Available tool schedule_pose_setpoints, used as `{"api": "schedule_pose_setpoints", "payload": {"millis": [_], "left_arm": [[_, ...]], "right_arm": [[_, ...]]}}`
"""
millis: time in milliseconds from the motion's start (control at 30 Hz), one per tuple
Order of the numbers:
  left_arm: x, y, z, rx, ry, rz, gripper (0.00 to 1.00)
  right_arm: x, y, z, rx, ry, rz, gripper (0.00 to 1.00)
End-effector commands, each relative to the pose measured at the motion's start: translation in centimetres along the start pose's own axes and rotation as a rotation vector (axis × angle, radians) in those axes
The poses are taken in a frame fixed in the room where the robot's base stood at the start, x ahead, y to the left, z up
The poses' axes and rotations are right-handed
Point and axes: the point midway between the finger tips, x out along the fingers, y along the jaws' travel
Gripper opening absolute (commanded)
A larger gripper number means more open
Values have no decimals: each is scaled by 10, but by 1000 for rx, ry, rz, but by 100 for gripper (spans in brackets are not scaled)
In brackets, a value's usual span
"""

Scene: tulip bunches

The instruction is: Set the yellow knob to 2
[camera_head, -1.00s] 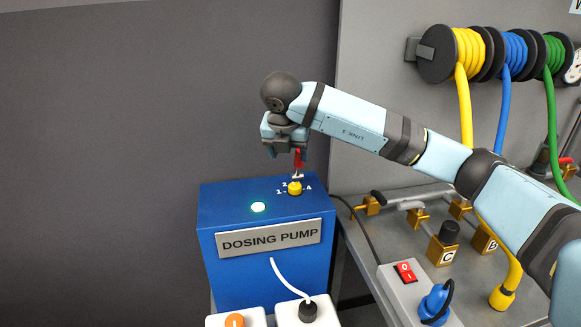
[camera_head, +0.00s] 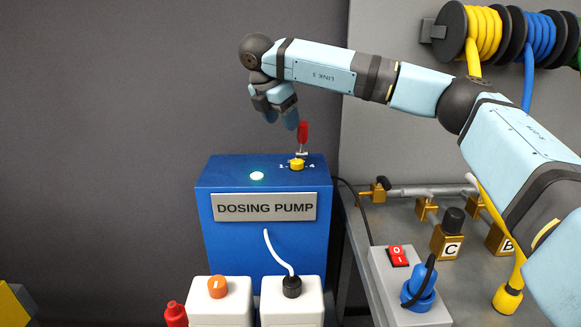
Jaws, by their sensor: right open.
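The yellow knob (camera_head: 297,164) sits on top of the blue dosing pump (camera_head: 265,246), near its right side. White marks surround the knob, with a 4 at its right; the others are too small or covered to read surely. The knob's setting cannot be read. A red handle (camera_head: 303,133) with a metal lower end stands upright at the knob; whether it is in the knob or just behind it is unclear. My right gripper (camera_head: 281,116) is open and empty, above and left of the red handle, apart from it. My left gripper is out of view.
A green lamp (camera_head: 257,176) glows on the pump top. White containers with an orange cap (camera_head: 217,287) and a black cap (camera_head: 292,287) stand in front. A power strip with a red switch (camera_head: 398,256), brass valves (camera_head: 447,241) and hose reels (camera_head: 483,32) are at the right.

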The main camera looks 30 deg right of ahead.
Motion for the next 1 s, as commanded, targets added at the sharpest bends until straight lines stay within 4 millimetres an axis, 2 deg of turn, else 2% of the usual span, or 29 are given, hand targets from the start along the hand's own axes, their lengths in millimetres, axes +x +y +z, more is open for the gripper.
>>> {"api": "schedule_pose_setpoints", "payload": {"millis": [167, 400, 600, 800, 1000], "left_arm": [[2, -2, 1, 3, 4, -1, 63], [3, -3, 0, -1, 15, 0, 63], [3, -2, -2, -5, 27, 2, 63], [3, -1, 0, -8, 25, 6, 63], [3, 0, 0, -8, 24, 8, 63]], "right_arm": [[23, -1, 0, 0, 0, -3, 63], [75, -1, 0, -1, 0, -4, 63], [112, -1, 0, -2, 0, -1, 63], [132, 0, 0, -2, 0, -1, 63], [136, 0, 0, -2, 0, 0, 63]]}}
